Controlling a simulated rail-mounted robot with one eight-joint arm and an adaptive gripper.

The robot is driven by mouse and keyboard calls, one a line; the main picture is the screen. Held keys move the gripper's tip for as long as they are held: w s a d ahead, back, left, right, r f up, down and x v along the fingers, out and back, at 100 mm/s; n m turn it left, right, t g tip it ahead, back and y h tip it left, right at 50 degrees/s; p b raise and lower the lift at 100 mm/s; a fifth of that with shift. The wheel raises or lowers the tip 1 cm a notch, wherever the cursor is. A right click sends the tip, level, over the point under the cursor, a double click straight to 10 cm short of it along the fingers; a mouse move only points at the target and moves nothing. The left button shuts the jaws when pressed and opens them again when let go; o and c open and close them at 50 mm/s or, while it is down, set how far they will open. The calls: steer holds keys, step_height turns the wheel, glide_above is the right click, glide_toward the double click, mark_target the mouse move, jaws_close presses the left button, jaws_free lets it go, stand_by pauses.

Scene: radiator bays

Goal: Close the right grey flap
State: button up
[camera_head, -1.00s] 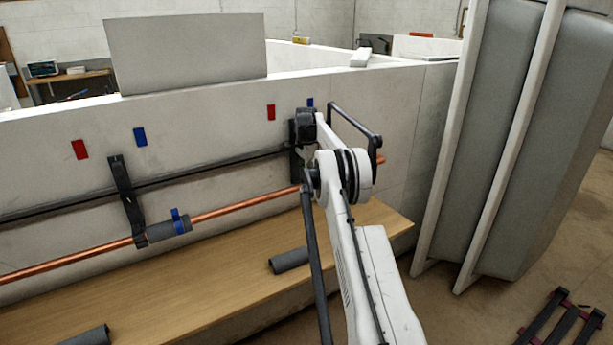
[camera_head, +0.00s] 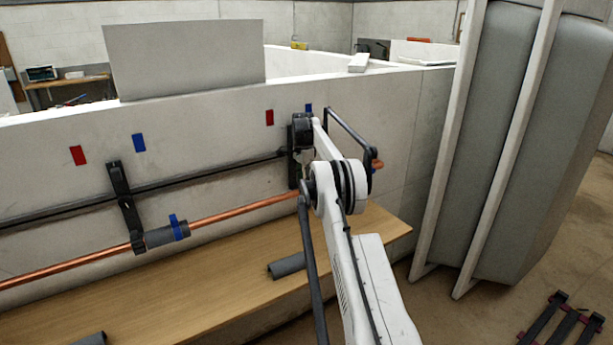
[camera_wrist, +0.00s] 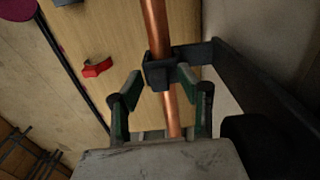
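In the wrist view a copper pipe (camera_wrist: 156,28) runs down between the fingers of my gripper (camera_wrist: 159,77). The gripper is open, one finger on each side of the pipe. A dark grey clip (camera_wrist: 158,71) sits around the pipe at the fingertips, joined to a dark bracket arm on its right. Whether the fingers touch the clip is unclear. In the head view the right bracket (camera_head: 293,172) is partly hidden by my arm, and my gripper is hidden there. I cannot tell for certain which part is the right grey flap.
The left bracket (camera_head: 125,205) holds the copper pipe beside a grey sleeve (camera_head: 160,236) with a blue clip. A loose grey sleeve (camera_head: 286,265) lies on the wooden bench (camera_head: 215,285). Tall grey radiator panels (camera_head: 545,140) lean at the right. A red piece (camera_wrist: 97,68) shows in the wrist view.

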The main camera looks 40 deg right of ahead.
steer(key=shift+s+t+b, duration=0.25)
steer(key=shift+t+b, duration=0.1)
steer(key=shift+t, duration=0.25)
